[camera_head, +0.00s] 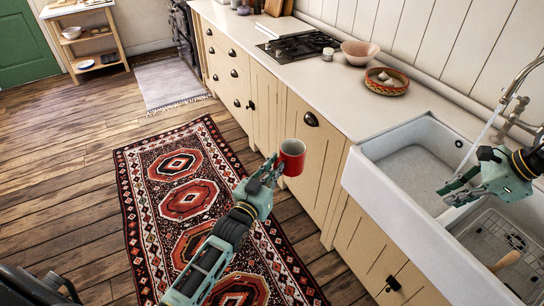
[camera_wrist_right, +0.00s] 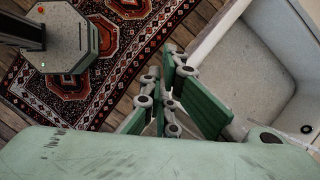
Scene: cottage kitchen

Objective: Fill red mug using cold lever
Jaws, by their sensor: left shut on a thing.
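The red mug (camera_head: 292,157) is upright, with its pale inside showing at the top. My left gripper (camera_head: 273,167) is shut on its left side and holds it in the air in front of the cabinets, away from the sink. A metal faucet (camera_head: 516,84) rises behind the white sink (camera_head: 364,179) at the right. A pale stream of water (camera_head: 479,138) falls from its spout into the sink. My right gripper (camera_head: 452,190) is over the sink, below the faucet; its fingers also show in the right wrist view (camera_wrist_right: 186,98). My right arm partly hides the faucet's levers.
A wire rack (camera_head: 496,247) and a wooden-handled brush (camera_head: 507,261) lie in the sink's near right part. A stove (camera_head: 297,46), a pink bowl (camera_head: 360,52) and a patterned bowl (camera_head: 387,84) are on the counter.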

